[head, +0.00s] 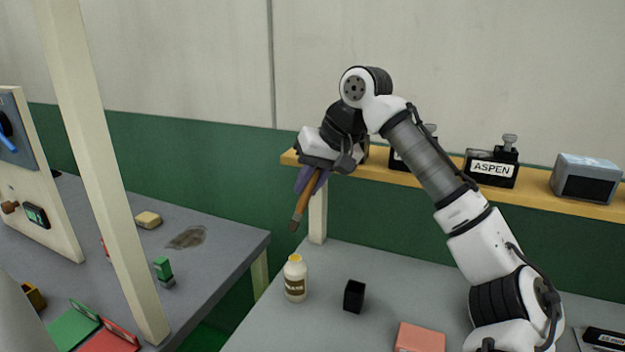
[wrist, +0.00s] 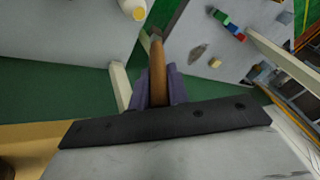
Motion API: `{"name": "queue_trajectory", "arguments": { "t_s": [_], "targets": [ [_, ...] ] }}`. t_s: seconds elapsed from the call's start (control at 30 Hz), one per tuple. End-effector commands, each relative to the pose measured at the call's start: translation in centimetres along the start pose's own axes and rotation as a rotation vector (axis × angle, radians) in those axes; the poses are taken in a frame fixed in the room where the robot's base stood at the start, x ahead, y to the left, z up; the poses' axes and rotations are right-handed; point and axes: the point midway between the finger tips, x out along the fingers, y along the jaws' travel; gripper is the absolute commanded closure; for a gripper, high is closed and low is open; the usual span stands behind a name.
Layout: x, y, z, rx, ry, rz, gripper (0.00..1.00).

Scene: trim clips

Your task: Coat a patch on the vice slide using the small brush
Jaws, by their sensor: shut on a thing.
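My gripper (head: 308,184) is raised above the gap between the two benches, its purple fingers shut on a small brush (head: 300,210). The brush has a brown wooden handle and points downward, tilted, with its dark tip free in the air. In the wrist view the brush (wrist: 157,78) sits between the purple fingers (wrist: 158,88). A white bottle (head: 295,281) with a yellow top stands upright on the right bench, below and apart from the brush; its label is too small to read. I cannot tell which thing is the vice slide.
The right bench (head: 262,326) also holds a black block (head: 354,296) and a pink block (head: 419,338). A wooden shelf (head: 560,202) behind carries a black unit marked ASPEN (head: 491,169) and a grey box (head: 587,178). A cream post (head: 105,170) stands before the left bench, which has a dark stain (head: 187,237).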

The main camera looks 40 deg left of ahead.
Motion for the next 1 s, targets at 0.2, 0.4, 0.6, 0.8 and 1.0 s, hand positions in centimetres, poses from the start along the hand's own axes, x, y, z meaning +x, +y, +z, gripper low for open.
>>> {"name": "queue_trajectory", "arguments": {
  "t_s": [0.2, 0.4, 0.6, 0.8, 1.0],
  "targets": [
    [1.5, 0.6, 0.6, 0.000, 0.000, 0.002, 1.00],
    [3.4, 1.3, 1.3, 0.000, 0.000, 0.000, 1.00],
    [4.9, 1.9, 1.9, -0.001, 0.000, 0.002, 1.00],
    [5.2, 1.9, 2.0, -0.001, 0.000, 0.000, 1.00],
    [5.1, 1.9, 2.0, -0.001, 0.000, 0.000, 1.00]
  ]
}}
